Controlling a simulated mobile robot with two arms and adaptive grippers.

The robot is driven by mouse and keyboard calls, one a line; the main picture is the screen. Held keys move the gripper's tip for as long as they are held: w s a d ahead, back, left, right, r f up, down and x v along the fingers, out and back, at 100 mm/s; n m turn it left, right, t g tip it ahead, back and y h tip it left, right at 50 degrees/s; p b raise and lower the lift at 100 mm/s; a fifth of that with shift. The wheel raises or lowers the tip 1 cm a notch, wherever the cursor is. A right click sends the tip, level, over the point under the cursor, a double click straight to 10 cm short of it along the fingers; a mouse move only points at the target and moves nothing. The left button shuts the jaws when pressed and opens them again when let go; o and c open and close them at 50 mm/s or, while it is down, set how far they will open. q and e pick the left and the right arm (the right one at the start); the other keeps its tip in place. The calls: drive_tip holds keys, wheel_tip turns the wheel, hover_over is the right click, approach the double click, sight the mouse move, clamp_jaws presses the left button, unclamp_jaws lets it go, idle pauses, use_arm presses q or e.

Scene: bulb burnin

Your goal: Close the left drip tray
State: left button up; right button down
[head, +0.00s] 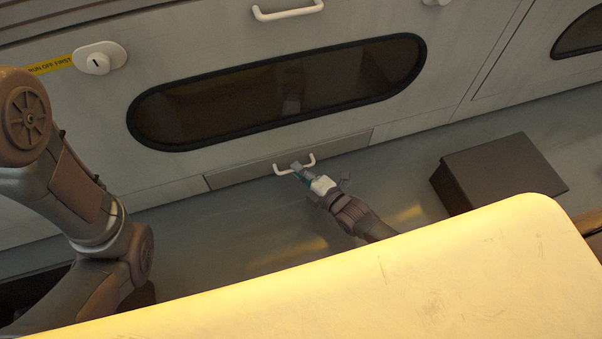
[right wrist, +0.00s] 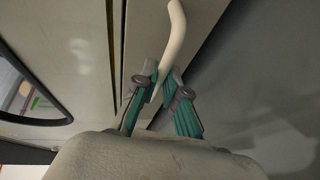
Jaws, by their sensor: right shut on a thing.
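The left drip tray (head: 240,174) is a low grey front at the foot of the cabinet, under the long dark window. Its white bar handle (head: 312,160) shows in the head view, and the handle's curved bar (right wrist: 176,35) also shows in the right wrist view. My right gripper (head: 298,169) is at the handle, its teal fingers (right wrist: 162,78) shut on the bar. The tray front looks close to flush with the cabinet; I cannot tell whether a small gap is left. My left arm shows at the left, but its gripper is out of view.
The cabinet has a dark oval window (head: 280,90), a white handle (head: 288,12) above it and a white latch (head: 99,58) beside a yellow label (head: 50,66). A dark box (head: 500,170) stands on the floor at the right. The floor (head: 220,225) before the tray is clear.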

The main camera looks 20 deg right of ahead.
drive_tip(key=shift+w, duration=0.2)
drive_tip(key=c, duration=1.2)
unclamp_jaws()
drive_tip(key=shift+s, duration=0.2)
drive_tip(key=v, duration=1.1)
drive_tip(key=shift+s+d+r, duration=0.15)
drive_tip(key=shift+s+r, duration=0.05)
drive_tip(key=shift+r, duration=0.1)
